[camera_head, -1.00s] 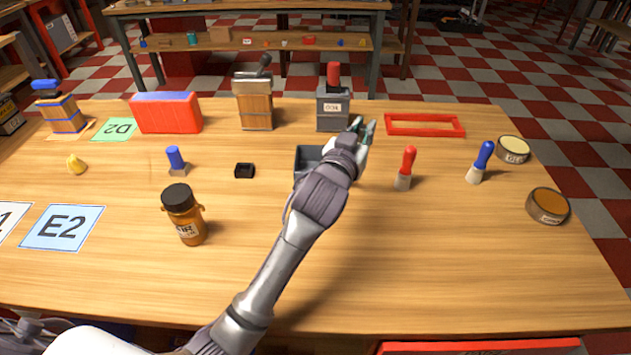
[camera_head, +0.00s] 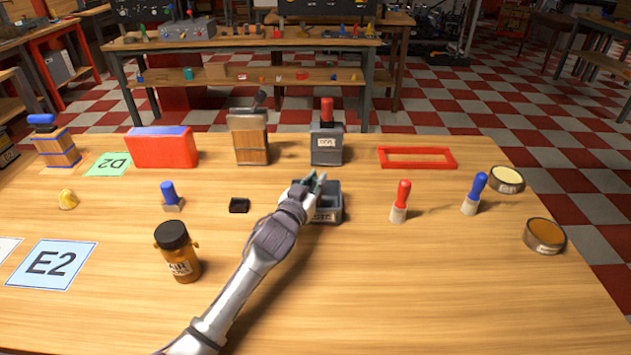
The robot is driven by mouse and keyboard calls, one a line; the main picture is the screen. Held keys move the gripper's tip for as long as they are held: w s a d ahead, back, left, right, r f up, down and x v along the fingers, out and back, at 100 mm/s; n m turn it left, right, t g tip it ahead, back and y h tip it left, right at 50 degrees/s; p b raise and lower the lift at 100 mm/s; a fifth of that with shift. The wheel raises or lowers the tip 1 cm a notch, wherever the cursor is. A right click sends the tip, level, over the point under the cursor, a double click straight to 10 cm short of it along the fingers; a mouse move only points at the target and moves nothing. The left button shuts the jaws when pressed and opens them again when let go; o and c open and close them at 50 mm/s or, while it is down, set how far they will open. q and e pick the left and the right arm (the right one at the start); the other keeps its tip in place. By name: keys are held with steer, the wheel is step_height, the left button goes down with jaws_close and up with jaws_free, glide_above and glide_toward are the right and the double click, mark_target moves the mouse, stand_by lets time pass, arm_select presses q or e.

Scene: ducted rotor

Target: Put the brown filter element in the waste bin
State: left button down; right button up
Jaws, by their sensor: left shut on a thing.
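The waste bin (camera_head: 333,208) is a small dark grey open box in the middle of the table, with a partly hidden label on its front. My left gripper (camera_head: 316,184) is over the left part of the bin, with its fingertips at or just above the rim. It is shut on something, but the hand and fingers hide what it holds. I cannot make out the brown filter element for certain. I cannot tell whether the fingertips touch the bin. My right gripper is out of view.
A grey box with a red handle (camera_head: 327,146) stands behind the bin. A red-handled brush (camera_head: 400,202) and a blue-handled brush (camera_head: 474,195) stand to the right. A small black tray (camera_head: 239,205) and a brown jar (camera_head: 178,252) are to the left. The front right table is clear.

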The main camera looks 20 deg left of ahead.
arm_select(q)
steer(key=shift+f, duration=0.2)
steer(key=c, duration=1.6)
jaws_free()
steer(key=shift+f, duration=0.1)
steer(key=o, duration=0.5)
steer(key=shift+c, duration=0.2)
steer(key=shift+r, duration=0.35)
steer(key=shift+s+a+f+p, duration=0.1)
steer(key=shift+s+a+p, duration=0.15)
steer(key=shift+s+p, duration=1.25)
steer(key=shift+s+a+r+p, duration=0.15)
steer(key=shift+s+p, duration=0.25)
steer(key=shift+s, duration=2.1)
steer(key=shift+s+a+f+p, duration=0.25)
steer(key=shift+s+p, duration=0.7)
steer(key=shift+s, duration=1.05)
steer(key=shift+r, duration=0.1)
